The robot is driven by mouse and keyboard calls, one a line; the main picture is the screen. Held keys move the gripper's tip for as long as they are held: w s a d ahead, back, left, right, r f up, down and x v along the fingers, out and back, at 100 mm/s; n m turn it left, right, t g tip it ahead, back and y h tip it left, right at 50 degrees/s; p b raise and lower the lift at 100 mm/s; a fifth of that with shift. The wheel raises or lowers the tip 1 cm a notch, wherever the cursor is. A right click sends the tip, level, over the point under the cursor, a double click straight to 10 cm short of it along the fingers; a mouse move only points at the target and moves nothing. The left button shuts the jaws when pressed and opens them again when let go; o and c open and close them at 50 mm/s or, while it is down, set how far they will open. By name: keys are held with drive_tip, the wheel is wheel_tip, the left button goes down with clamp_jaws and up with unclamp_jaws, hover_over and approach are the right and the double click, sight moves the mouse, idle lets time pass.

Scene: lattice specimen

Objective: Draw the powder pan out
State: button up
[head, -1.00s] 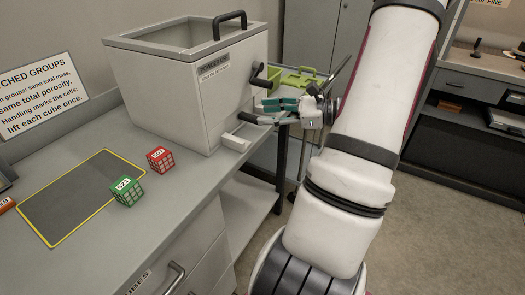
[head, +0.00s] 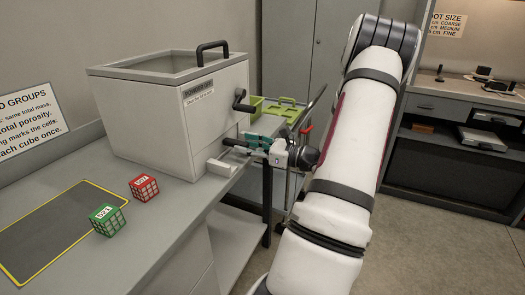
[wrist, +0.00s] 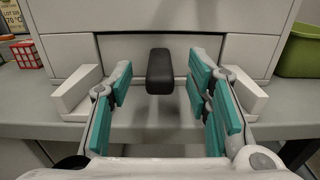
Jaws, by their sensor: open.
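The powder pan is set low in the front of a tall pale box (head: 165,125). A black handle (head: 234,143) sticks out from its front. In the wrist view the pan front (wrist: 125,48) is a pale panel, and the handle (wrist: 160,70) points straight at the camera. My gripper (head: 250,141) is open in front of the handle, at about its height. In the wrist view its teal fingers (wrist: 160,88) stand either side of the handle, with gaps on both sides. I see no contact. The pan's inside is hidden.
White blocks (wrist: 76,93) and (wrist: 246,91) flank the pan front. A crank (head: 241,101) sits above the handle. A green tray (head: 280,108) stands behind the gripper. Red (head: 144,189) and green (head: 107,221) cubes lie on the bench. The floor at right is clear.

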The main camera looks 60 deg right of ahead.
sight(224, 139)
drive_tip(key=shift+w+a, duration=0.15)
drive_tip(key=shift+w, duration=1.8)
clamp_jaws()
